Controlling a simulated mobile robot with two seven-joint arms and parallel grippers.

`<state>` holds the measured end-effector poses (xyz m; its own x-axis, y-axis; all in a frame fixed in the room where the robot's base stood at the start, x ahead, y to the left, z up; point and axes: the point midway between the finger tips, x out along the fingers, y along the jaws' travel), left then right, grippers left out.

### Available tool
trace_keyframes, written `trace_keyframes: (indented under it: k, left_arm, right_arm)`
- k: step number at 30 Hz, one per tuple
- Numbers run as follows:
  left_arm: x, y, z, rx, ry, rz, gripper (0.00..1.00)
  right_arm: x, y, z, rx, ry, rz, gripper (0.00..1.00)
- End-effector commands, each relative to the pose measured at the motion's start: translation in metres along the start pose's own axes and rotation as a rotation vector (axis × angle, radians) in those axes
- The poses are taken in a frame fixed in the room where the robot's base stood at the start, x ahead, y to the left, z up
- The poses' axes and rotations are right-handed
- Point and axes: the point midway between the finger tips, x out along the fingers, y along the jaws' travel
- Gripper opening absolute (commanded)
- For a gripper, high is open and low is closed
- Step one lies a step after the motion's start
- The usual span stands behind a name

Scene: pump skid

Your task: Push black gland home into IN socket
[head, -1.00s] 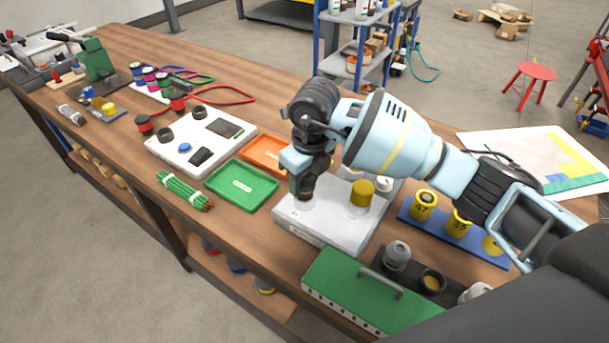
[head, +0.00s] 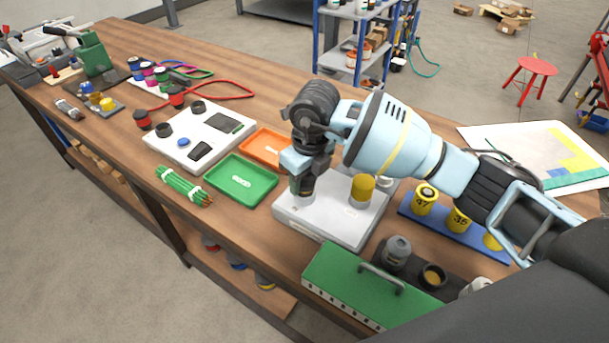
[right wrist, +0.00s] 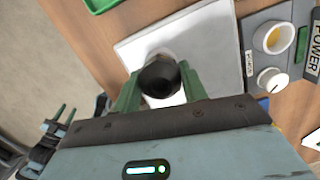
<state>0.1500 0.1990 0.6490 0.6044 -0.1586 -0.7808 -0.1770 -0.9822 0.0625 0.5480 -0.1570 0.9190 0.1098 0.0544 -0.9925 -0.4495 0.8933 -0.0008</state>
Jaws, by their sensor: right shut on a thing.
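The pump block is a pale grey box (head: 340,222) on the bench. A grey socket (head: 303,201) stands at its left end, and a yellow gland (head: 362,187) sits on a grey socket at its right. My right gripper (head: 303,187) is above the left socket, shut on the black gland. In the right wrist view the round black gland (right wrist: 160,80) sits between the green fingers, over the pale block (right wrist: 200,45). The fingers hide how deep it sits; I cannot read an IN label.
A green tray (head: 241,181) and an orange tray (head: 262,148) lie left of the block. A green box with a handle (head: 335,285) stands in front. A blue rack (head: 440,226) with yellow numbered cylinders is at right. A bundle of green rods (head: 183,186) lies near the front edge.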

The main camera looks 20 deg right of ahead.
Motion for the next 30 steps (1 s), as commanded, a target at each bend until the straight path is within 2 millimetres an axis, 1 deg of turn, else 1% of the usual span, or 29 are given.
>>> trace_keyframes:
  k: [6, 7, 12, 20, 22, 26, 30]
  left_arm:
    - [0.0, 0.0, 0.0, 0.0, 0.0, 0.0, 0.36]
    - [0.0, 0.0, 0.0, 0.0, 0.0, 0.0, 0.36]
    - [0.0, 0.0, 0.0, 0.0, 0.0, 0.0, 0.36]
    - [0.0, 0.0, -0.001, 0.0, 0.001, 0.0, 0.36]
    - [0.0, 0.0, -0.002, 0.0, 0.003, 0.0, 0.36]
    - [-0.001, 0.0, -0.004, 0.0, 0.008, 0.0, 0.36]
    - [-0.001, 0.0, -0.006, 0.001, 0.011, 0.0, 0.36]
  right_arm:
    - [0.001, 0.0, -0.001, 0.0, 0.002, 0.0, 0.15]
    - [0.001, 0.0, -0.001, 0.0, 0.002, 0.0, 0.46]
    - [0.001, 0.0, -0.001, 0.0, 0.002, 0.0, 0.68]
    - [0.001, 0.0, -0.001, 0.0, 0.002, 0.0, 0.68]
    - [-0.002, 0.0, 0.0, 0.0, 0.001, 0.0, 0.68]
    - [-0.017, -0.001, 0.001, 0.0, -0.003, -0.002, 0.68]
    - [-0.041, -0.001, 0.001, 0.0, -0.003, -0.002, 0.68]
